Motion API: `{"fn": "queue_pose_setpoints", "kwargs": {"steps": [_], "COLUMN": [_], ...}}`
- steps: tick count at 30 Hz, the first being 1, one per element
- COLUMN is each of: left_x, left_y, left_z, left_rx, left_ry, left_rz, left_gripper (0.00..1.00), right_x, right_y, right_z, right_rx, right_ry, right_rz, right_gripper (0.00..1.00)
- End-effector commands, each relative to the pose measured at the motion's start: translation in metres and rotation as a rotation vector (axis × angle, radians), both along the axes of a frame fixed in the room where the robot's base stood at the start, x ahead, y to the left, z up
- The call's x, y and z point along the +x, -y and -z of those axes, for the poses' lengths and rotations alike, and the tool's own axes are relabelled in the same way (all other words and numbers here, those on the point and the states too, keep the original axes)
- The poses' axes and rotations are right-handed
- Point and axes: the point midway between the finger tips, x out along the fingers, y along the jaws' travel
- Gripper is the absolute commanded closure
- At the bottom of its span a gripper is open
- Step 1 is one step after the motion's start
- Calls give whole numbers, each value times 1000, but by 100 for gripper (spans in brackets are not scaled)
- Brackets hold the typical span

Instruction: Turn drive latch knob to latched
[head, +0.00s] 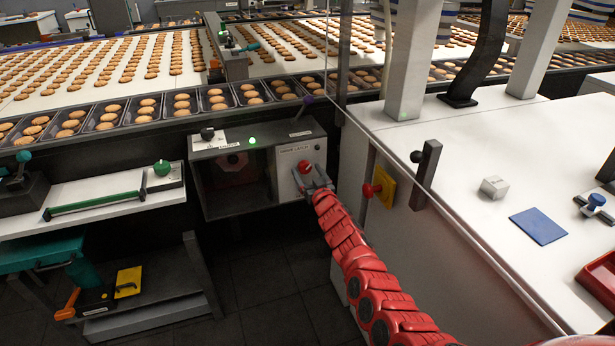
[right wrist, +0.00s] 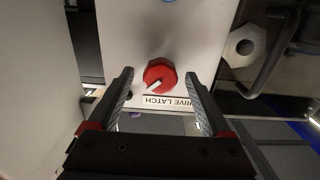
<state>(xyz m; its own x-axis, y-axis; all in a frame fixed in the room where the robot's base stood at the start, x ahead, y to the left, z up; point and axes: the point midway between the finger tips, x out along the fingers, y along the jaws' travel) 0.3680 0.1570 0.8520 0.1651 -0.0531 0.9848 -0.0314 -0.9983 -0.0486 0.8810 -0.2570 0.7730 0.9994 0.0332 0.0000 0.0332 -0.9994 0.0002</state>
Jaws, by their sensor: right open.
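The red drive latch knob (head: 305,167) sits on the white front panel (head: 286,185) of a grey box below the conveyor. In the right wrist view the knob (right wrist: 160,74) is a faceted red disc with a white pointer mark aimed to the lower left. A "DRIVE LATCH" label (right wrist: 168,101) lies beside it, partly cut off by my finger. My right gripper (head: 315,182) is at the panel. In the right wrist view my right gripper (right wrist: 160,92) is open, with its fingers on either side of the knob and a gap on both sides. My left gripper is not in view.
The grey box has an open bay (head: 228,178) and a green lamp (head: 252,140). A white cabinet with a clear panel stands close on the right, with a red knob on a yellow plate (head: 379,190). A shelf with a green bar (head: 95,206) is at left. Dark floor lies in front.

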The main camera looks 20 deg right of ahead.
Motion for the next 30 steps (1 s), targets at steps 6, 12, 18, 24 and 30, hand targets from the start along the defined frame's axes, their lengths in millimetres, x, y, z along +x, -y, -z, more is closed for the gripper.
{"fn": "queue_pose_setpoints", "kwargs": {"steps": [6, 12, 18, 24, 30], "left_x": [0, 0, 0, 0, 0], "left_y": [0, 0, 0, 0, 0], "left_z": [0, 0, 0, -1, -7], "left_rx": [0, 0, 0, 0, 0], "left_ry": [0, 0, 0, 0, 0], "left_rz": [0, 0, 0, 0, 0], "left_gripper": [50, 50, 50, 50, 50], "right_x": [0, 0, 0, 0, 0], "right_y": [0, 0, 0, -1, -2], "right_z": [0, 0, 0, 0, -1], "right_rx": [0, 0, 0, -4, -50], "right_ry": [0, 0, 0, 0, 2], "right_rz": [0, -1, -1, -1, -3], "right_gripper": [17, 53, 89, 100, 100]}}
